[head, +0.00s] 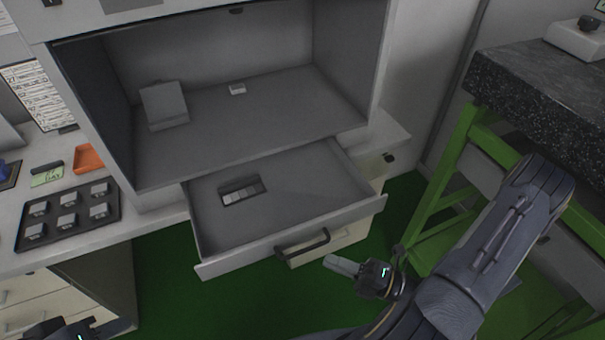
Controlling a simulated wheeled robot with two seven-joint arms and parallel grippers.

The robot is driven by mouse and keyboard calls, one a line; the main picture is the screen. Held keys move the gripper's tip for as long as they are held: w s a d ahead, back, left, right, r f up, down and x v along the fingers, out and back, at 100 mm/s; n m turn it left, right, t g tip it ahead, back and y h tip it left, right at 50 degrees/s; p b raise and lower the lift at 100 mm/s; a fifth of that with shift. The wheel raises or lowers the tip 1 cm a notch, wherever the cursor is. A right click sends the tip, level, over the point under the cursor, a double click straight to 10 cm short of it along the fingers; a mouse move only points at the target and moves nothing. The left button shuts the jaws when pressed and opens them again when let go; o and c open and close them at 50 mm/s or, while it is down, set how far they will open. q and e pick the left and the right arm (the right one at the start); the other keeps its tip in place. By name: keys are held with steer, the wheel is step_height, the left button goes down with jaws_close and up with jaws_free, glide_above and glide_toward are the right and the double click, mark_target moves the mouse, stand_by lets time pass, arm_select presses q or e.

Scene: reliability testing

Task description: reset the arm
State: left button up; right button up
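My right arm reaches in from the right, bent, with its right gripper (343,265) just in front of the open drawer's dark handle (302,243). The fingers point left and appear apart from the handle. They are seen edge-on, so their opening cannot be told. My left gripper (112,328) shows at the bottom left edge, mostly cut off, and its opening is unclear too. Nothing is visible held in either one. The grey drawer (300,165) is pulled out below an open cabinet chamber and holds a small slotted block (243,190).
A box-shaped grey block (164,105) and a small white piece (237,89) sit in the chamber. A black tray (68,238) with several grey pieces and an orange bin (89,157) lie on the left counter. A green-framed table (455,150) with a dark speckled top stands right.

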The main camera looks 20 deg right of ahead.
steer(key=s+a+r+n+g+h+p, duration=0.2)
steer(key=r+n+g, duration=0.45)
steer(key=n, duration=0.65)
steer(key=s+a+r+n+g+h+p, duration=0.1)
steer(key=s+a+r+n+g, duration=0.15)
steer(key=r+n+g, duration=0.75)
steer(key=d+r+n+t+h+p, duration=0.2)
steer(key=d+r+n+t+h, duration=0.2)
steer(key=n, duration=1.4)
steer(key=t+h, duration=0.3)
steer(key=t, duration=0.2)
steer(key=shift+w+d+r+h, duration=0.2)
steer(key=shift+d+r+h, duration=0.15)
steer(key=shift+h, duration=0.05)
